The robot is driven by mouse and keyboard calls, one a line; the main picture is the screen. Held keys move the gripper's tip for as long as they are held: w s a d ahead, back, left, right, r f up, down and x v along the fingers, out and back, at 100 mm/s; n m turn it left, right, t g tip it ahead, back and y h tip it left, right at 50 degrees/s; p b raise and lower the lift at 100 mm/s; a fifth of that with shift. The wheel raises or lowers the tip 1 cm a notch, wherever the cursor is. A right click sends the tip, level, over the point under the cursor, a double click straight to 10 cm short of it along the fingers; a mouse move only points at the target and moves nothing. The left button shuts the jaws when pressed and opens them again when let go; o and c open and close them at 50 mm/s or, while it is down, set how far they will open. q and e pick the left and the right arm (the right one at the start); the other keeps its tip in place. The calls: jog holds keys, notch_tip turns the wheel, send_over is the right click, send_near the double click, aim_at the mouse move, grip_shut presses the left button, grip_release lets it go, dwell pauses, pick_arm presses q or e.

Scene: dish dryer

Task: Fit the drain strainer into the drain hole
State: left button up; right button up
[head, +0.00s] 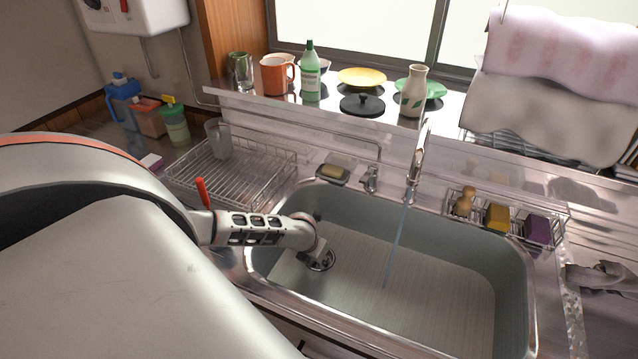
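A round metal drain fitting with dark openings (323,262) shows in the sink floor near its left end, in the head view. My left arm reaches over the sink's left rim, and my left gripper (316,250) is low in the sink, right at this fitting. The wrist and gripper body cover part of the fitting and hide the fingertips. I cannot tell whether the fingers hold anything, or tell the strainer apart from the drain hole. My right gripper does not show clearly anywhere.
Water runs from the faucet (420,160) into the sink (440,290), whose floor is otherwise clear. A wire dish rack (245,170) stands to the left. A basket with sponges (497,218) sits behind the sink. A crumpled grey thing (603,277) lies right.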

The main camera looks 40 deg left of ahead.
pick_arm(q)
jog(key=shift+w+f, duration=0.2)
jog(key=shift+f, duration=0.25)
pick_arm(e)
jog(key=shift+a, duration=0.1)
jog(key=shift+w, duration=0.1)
pick_arm(q)
grip_shut()
